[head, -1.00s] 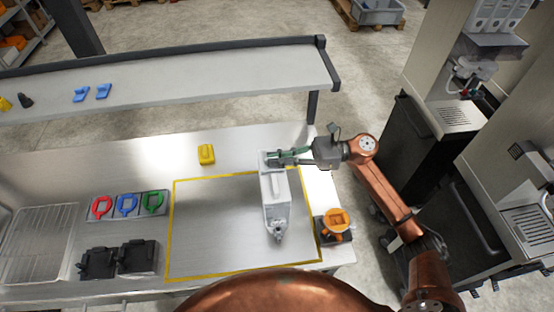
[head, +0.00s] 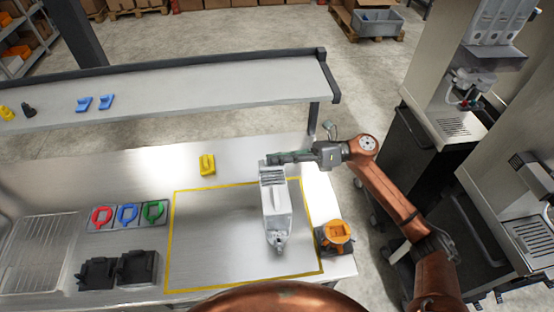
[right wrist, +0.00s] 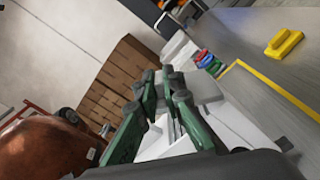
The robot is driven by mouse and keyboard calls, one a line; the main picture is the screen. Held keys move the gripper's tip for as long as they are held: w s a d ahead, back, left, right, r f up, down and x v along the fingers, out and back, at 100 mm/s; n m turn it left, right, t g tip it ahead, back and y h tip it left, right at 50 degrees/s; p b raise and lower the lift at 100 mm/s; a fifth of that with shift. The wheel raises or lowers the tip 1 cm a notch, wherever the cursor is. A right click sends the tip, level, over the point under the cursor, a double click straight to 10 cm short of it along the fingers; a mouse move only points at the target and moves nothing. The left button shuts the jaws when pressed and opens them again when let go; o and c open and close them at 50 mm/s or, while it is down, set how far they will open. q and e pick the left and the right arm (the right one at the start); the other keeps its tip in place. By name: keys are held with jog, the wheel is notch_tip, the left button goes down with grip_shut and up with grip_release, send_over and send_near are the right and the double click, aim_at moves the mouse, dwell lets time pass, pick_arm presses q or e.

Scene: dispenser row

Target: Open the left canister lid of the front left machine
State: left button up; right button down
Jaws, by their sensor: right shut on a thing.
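A white, narrow canister (head: 276,208) lies on the workbench, inside the yellow outline, with its metal spout end toward me. Its far end shows a ridged or slotted grey part (head: 271,176). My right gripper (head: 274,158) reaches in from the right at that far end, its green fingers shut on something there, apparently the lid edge. In the right wrist view the green fingers (right wrist: 160,82) point away over the white canister body (right wrist: 195,95); what lies between the tips is hard to make out. My left gripper is not in view.
An orange-topped device (head: 337,235) stands close to the right of the canister. A yellow block (head: 207,164) lies behind the outline. Red, blue and green rings (head: 127,214) and black fixtures (head: 118,269) sit at left. Dispenser machines (head: 470,75) stand at right; a shelf (head: 180,85) runs behind.

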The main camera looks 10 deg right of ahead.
dwell(0.3)
jog(key=c, duration=2)
grip_release()
jog(key=shift+c, duration=0.2)
jog(key=d, duration=1.2)
